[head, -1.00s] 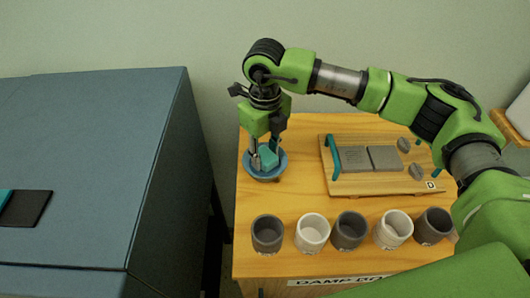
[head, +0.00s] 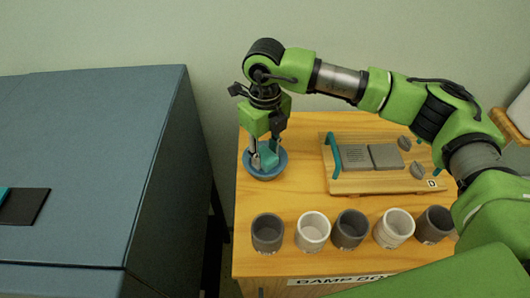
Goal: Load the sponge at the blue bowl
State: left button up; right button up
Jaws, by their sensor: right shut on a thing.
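The blue bowl (head: 283,168) stands near the left back of the wooden table. My right gripper (head: 265,158) points down over the bowl, with its fingertips inside the rim. It is shut on the teal sponge (head: 269,156), which sits between the fingers, within the bowl's outline. The fingers hide part of the sponge, and I cannot tell whether the sponge touches the bowl's bottom. My left gripper is not in view.
A wooden board (head: 385,186) with grey tiles and teal handles lies right of the bowl. Several grey and white cups (head: 312,232) stand in a row along the table's front. A blue-grey cabinet (head: 90,150) stands to the left, across a narrow gap.

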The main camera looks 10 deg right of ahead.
aim_at(265, 155)
jog(key=shift+s+f+b, duration=0.1)
jog(key=shift+f+b, duration=0.05)
jog(key=shift+b, duration=0.2)
dwell(1.1)
jog(key=shift+r+p, duration=0.4)
jog(key=shift+r, duration=0.45)
jog(key=shift+r+p, duration=1)
jog(key=shift+r, duration=1.8)
